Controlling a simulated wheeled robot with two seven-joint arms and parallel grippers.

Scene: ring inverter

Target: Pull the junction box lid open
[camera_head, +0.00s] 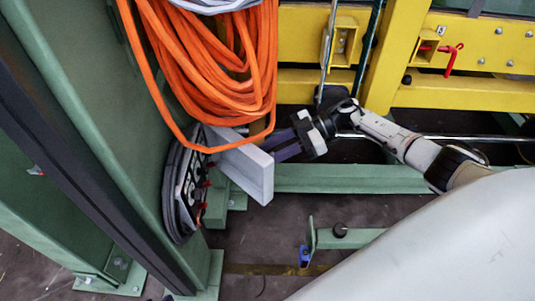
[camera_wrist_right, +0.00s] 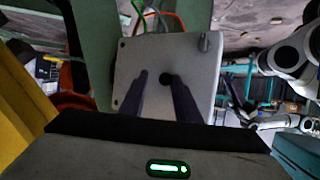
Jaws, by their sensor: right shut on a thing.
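The junction box (camera_head: 245,171) is a light grey box beside the green column in the head view, below the orange cable coil. Its lid (camera_wrist_right: 190,50) faces the camera in the right wrist view as a grey square plate with corner screws and a dark round knob (camera_wrist_right: 166,79). My right gripper (camera_head: 275,147) comes in from the right in the head view, its dark fingers at the box. In the right wrist view the two fingers (camera_wrist_right: 157,77) close in on the knob and are shut on it. I cannot tell whether the lid stands apart from the box. My left gripper is not in view.
An orange cable coil (camera_head: 215,70) hangs close above the box. A dark round disc unit (camera_head: 182,190) is on the green column (camera_head: 110,130) left of it. Yellow beams (camera_head: 460,95) run behind my right arm. A green rail (camera_head: 350,179) lies below it.

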